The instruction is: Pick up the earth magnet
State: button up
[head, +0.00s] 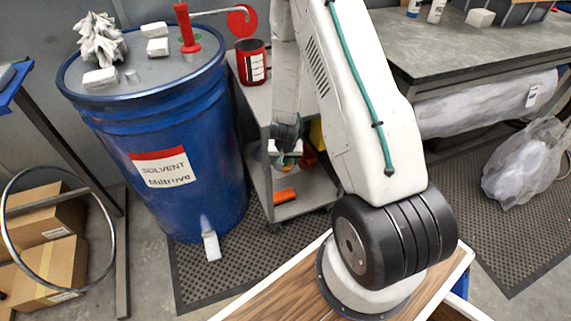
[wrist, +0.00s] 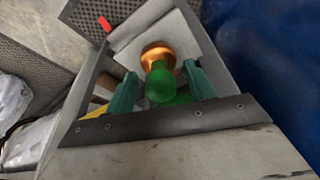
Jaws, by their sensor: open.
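A copper-coloured round piece with a green knob, which I take to be the earth magnet (wrist: 158,66), shows in the wrist view against a pale grey surface. My gripper (wrist: 160,72) is open, with one teal finger on each side of the green knob. Gaps show between the fingers and the knob, so it is not gripped. A further green part lies lower, partly behind the gripper's grey body. In the head view my gripper is down at the grey cart (head: 254,110), largely hidden by my arm, and the magnet is hard to make out there.
A blue solvent drum (head: 180,120) stands close left of the cart in the head view. An orange block (head: 284,195) lies on the cart's low shelf. A red can (head: 252,65) stands on its top. A grey workbench (head: 470,50) is at right.

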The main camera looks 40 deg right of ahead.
grip_shut()
